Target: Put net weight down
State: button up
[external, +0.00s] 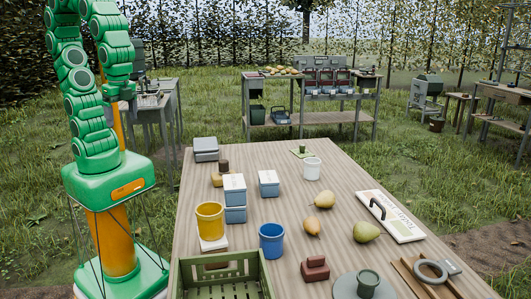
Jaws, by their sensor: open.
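No label marks a net weight, so I cannot tell for sure which thing it is. A dark red block with a raised top (315,269) sits on the wooden table (270,215) near its front. A grey disc with a green knob-like piece (367,282) is to the right of it. A small green piece on a flat pad (303,150) is at the table's far end. My gripper (121,97) hangs at the end of my green arm, left of the table and apart from these things. It is open, and nothing shows in it.
A yellow cup (210,221), a blue cup (272,241) and a white cup (312,169) stand on the table. A green crate (222,278) is at the front left. Several pears (367,232) and a handled board (395,215) lie right. Other benches stand behind on grass.

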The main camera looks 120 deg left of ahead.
jog(key=w+a+r+n+t, duration=0.1)
jog(key=w+r+n, duration=0.15)
jog(key=w, duration=1.75)
jog(key=n+t+y, duration=0.2)
jog(key=n+t, duration=0.1)
jog(key=n, duration=0.3)
send_over(316, 257)
jog(key=d, duration=0.1)
jog(key=f, duration=1.6)
jog(key=s+f, duration=0.1)
jog(key=f, duration=0.6)
jog(key=shift+f, duration=0.4)
jog(key=shift+w+a+f, duration=0.1)
jog(key=shift+w+f, duration=0.25)
jog(key=shift+f, duration=0.15)
jog(key=shift+x, duration=1.25)
jog(key=shift+s+a+f, duration=0.1)
jog(key=shift+f, duration=0.6)
jog(key=shift+s+a+f, duration=0.1)
jog(key=shift+f, duration=0.6)
jog(key=shift+x, duration=1.2)
